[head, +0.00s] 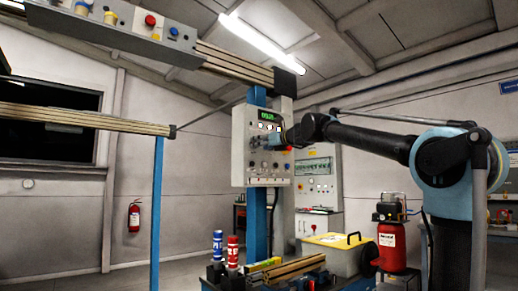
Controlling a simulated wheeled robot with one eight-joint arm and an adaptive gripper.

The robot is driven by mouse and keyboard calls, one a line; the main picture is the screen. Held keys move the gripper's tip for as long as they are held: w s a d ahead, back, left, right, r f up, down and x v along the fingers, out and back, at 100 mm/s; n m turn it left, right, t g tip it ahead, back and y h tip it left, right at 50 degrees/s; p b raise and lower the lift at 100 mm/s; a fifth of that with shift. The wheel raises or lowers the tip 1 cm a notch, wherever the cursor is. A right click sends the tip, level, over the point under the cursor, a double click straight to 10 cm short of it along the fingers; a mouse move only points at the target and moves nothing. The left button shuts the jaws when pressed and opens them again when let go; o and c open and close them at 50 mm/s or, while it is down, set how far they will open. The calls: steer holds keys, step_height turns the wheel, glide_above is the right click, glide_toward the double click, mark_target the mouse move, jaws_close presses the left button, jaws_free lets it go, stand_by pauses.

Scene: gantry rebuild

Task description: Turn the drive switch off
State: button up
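A pale control panel (239,170) is mounted on a blue post (258,235) near the middle of the head view. It has a green lit display (267,116), a row of small lamps below that, dark switches or knobs, and a red button (288,148) at its right edge. Which control is the drive switch is too small to tell. My arm reaches in from the right, and my gripper (277,140) is at the front of the panel. It covers part of the controls. Its fingers are too small and dark to show their state or whether they touch a switch.
An overhead beam box (110,35) with coloured buttons and metal rails hangs at upper left. Below the panel is a bench with red and blue cans (232,252), rails and a yellow-lidded box (345,258). A red tank (392,245) stands at right. The floor at left looks clear.

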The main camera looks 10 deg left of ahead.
steer(key=shift+x, duration=1.25)
steer(key=c, duration=1.1)
